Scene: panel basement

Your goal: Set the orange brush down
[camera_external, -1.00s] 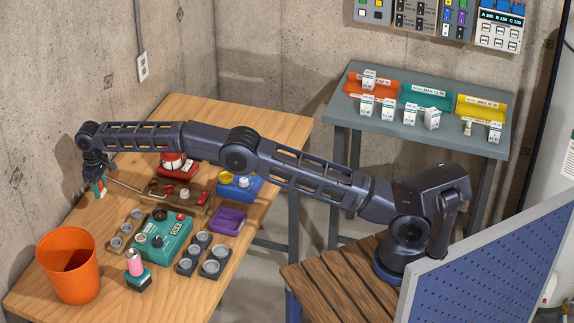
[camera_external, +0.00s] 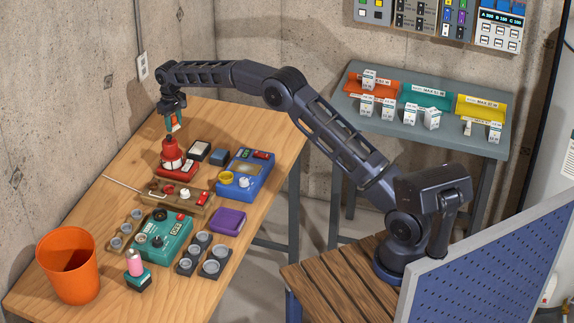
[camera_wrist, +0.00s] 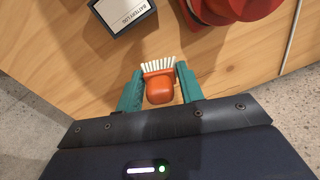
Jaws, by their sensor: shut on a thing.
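My gripper (camera_external: 172,124) is shut on the orange brush (camera_wrist: 159,88), with one teal finger on each side of it. In the wrist view the brush's white bristles point away from the wrist, toward the wooden bench. In the external view only a small orange part of the brush shows between the fingers. The gripper is near the wall side of the wooden workbench (camera_external: 110,192), just behind and above the red device (camera_external: 172,155). The brush appears held above the bench top; its exact height is hard to tell.
A small box labelled "BATTERY LUG" (camera_wrist: 124,12) lies near the red device. A blue device (camera_external: 245,176), brown tray (camera_external: 172,196), teal device (camera_external: 163,238), purple tray (camera_external: 228,221) and orange bin (camera_external: 68,266) occupy the bench. Bare wood lies at the back right and left.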

